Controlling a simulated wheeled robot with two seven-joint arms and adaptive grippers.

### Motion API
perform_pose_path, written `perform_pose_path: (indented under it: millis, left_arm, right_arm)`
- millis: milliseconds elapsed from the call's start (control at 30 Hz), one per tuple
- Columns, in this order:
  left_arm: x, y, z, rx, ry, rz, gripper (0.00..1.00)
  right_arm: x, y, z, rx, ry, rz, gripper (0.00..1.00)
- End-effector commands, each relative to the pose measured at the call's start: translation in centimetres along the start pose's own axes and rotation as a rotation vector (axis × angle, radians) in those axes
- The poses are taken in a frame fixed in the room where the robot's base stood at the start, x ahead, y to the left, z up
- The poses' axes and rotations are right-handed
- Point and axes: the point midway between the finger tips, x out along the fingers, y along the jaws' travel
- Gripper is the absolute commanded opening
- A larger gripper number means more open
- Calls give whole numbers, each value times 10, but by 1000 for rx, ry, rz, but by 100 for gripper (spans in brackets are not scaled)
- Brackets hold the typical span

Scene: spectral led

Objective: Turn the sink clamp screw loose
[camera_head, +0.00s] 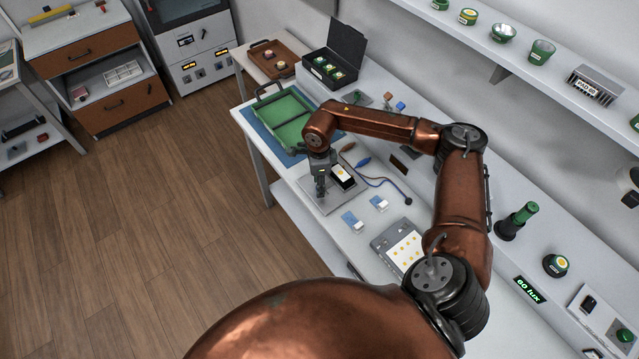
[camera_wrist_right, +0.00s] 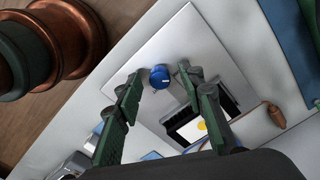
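A blue clamp screw knob (camera_wrist_right: 160,76) with a pale mark on its rim stands over a light grey metal plate (camera_wrist_right: 188,32). The plate also shows on the bench in the head view (camera_head: 318,203). My right gripper (camera_wrist_right: 160,84) points down at the knob. Its green fingers are apart, with one tip on each side of the knob; I cannot tell whether they touch it. In the head view my right gripper (camera_head: 320,190) hangs over the plate and hides the knob. Beside it is a black block with a white, yellow-dotted face (camera_head: 342,174). My left gripper is not in view.
A green tray (camera_head: 288,122) lies beyond the plate. Probes with cables (camera_head: 372,181), small blue-and-white boxes (camera_head: 352,222) and a yellow-dotted panel (camera_head: 404,250) lie nearby. A wall shelf (camera_head: 500,55) runs above the bench. The wooden floor at left is clear.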

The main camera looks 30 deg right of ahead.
Motion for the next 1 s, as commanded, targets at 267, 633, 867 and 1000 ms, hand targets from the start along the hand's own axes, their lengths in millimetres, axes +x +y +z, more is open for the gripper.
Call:
perform_pose_path:
  millis: [267, 633, 867, 1000]
  left_arm:
    - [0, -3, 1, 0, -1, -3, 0]
    - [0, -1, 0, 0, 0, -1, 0]
    - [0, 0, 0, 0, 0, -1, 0]
    - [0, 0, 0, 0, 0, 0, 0]
  right_arm:
    - [-8, 0, 0, 0, 0, -1, 36]
    - [-79, -1, 0, -1, -1, -3, 36]
    - [-112, -1, 0, 0, -1, -1, 36]
    - [-119, 0, 0, 0, 0, 0, 36]
